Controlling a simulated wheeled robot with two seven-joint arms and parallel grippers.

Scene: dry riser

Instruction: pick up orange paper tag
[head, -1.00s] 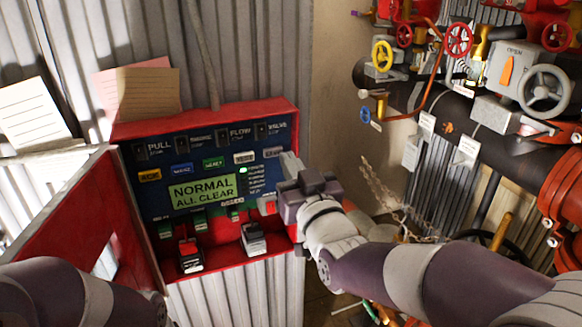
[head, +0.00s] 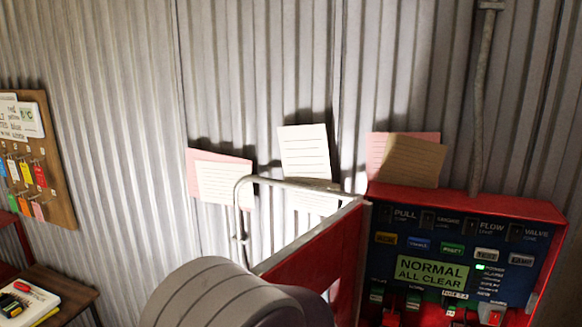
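Several small coloured paper tags hang on hooks on a brown pegboard at the left edge of the head view. An orange-looking tag (head: 25,206) hangs in the lower row, between a green one and a pinkish one (head: 37,210). Red and yellow tags hang in the row above. The tags are small, so their exact shades are hard to tell. A large rounded link of my arm fills the bottom middle. Neither of my grippers is in view.
A wooden table (head: 55,282) below the pegboard (head: 62,205) holds a white item with coloured pieces. The red alarm panel (head: 540,212) with its open door (head: 315,248) stands at right. A grey pipe (head: 240,205) and paper notes (head: 305,152) are on the corrugated wall.

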